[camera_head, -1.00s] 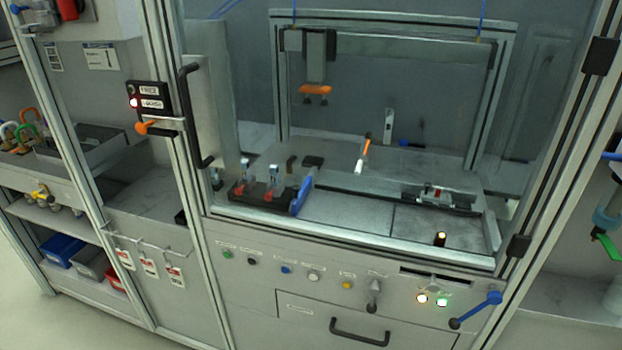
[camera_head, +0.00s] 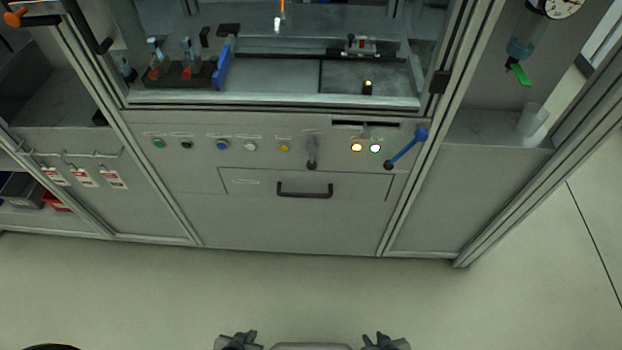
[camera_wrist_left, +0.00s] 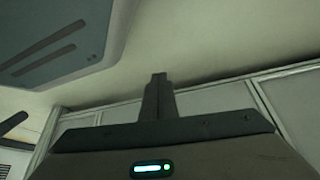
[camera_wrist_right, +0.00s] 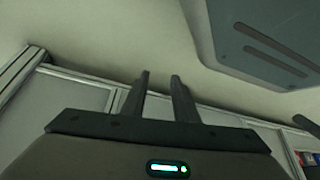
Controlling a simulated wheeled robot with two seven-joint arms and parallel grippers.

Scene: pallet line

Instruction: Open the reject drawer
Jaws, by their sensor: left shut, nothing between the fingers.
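The reject drawer (camera_head: 245,183) is a wide grey front low in the machine's panel, and it looks flush and closed. Its dark bar handle (camera_head: 304,195) is centred on the front. In the left wrist view my left gripper (camera_wrist_left: 158,77) has its fingers together with nothing between them. In the right wrist view my right gripper (camera_wrist_right: 159,78) has its fingers apart and empty. Dark parts of my arms show at the bottom edge of the head view, well short of the drawer. Neither gripper touches the handle.
Red-and-white tags (camera_head: 83,177) hang at the left. The floor (camera_head: 300,290) before the machine is clear.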

